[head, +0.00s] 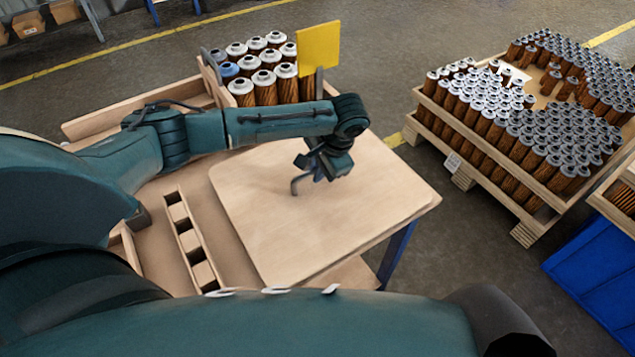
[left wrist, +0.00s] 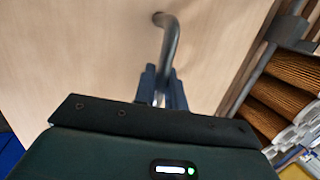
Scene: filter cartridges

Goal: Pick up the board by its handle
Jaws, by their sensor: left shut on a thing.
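The board (head: 270,220) is a pale wooden panel with rounded corners, and it fills much of the left wrist view (left wrist: 70,50). In the head view it lies over the right part of the workbench. Its handle (head: 296,184) is a bent grey metal bar rising from the board's face. My left gripper (head: 309,168) is above the board with its fingers shut on the handle. In the left wrist view the two fingers (left wrist: 163,88) close around the grey handle bar (left wrist: 169,42). I cannot tell whether the board touches what is under it. My right gripper is not in view.
Filter cartridges (head: 265,83) stand in a group behind the board, beside a yellow panel (head: 319,48). A narrow wooden rack (head: 186,238) lies left of the board. A pallet of many cartridges (head: 455,157) and a blue bin (head: 596,285) stand at right, across open floor.

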